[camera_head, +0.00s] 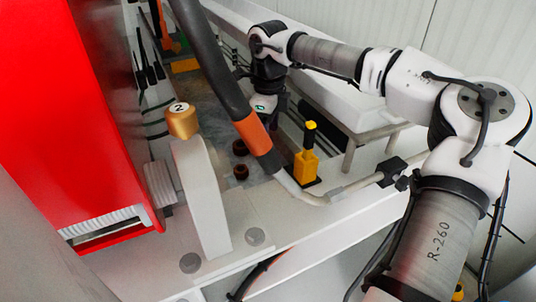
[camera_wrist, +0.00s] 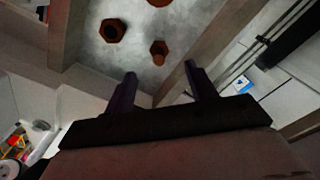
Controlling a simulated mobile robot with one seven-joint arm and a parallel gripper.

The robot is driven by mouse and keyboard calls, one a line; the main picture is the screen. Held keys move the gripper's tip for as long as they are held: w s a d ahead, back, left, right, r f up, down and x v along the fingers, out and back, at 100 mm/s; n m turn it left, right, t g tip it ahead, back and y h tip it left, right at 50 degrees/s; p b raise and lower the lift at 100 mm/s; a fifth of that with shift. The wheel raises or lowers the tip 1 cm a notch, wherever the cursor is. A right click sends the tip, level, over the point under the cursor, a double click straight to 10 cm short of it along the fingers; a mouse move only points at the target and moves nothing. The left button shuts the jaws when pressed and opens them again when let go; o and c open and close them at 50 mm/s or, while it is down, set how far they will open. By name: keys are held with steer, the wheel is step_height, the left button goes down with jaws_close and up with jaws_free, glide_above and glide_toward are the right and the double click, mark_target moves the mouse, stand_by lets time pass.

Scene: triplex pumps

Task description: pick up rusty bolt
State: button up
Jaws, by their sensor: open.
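Small rusty-brown pieces lie on a grey surface ahead of my gripper (camera_wrist: 160,70) in the wrist view. One is a rusty bolt (camera_wrist: 158,49) with a short shank, just beyond the gap between the fingertips. A hexagonal rusty piece with a dark centre (camera_wrist: 113,31) lies to its left. A third rusty piece (camera_wrist: 159,2) is cut off by the top edge. My gripper is open, with nothing between its fingers. In the head view, two dark rusty pieces show, one farther (camera_head: 239,147) and one nearer (camera_head: 240,172). My gripper's fingers are not clear there.
Grey-brown bars (camera_wrist: 210,45) border the grey surface in the wrist view. In the head view, a thick black and orange hose (camera_head: 257,135) crosses close to the rusty pieces. A yellow block (camera_head: 306,165) stands to their right and a white upright plate (camera_head: 200,195) to their left.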

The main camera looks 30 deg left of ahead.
steer(key=shift+s+f+p, duration=0.1)
steer(key=shift+f+p, duration=1.15)
steer(key=shift+f, duration=2.2)
steer(key=c, duration=1.1)
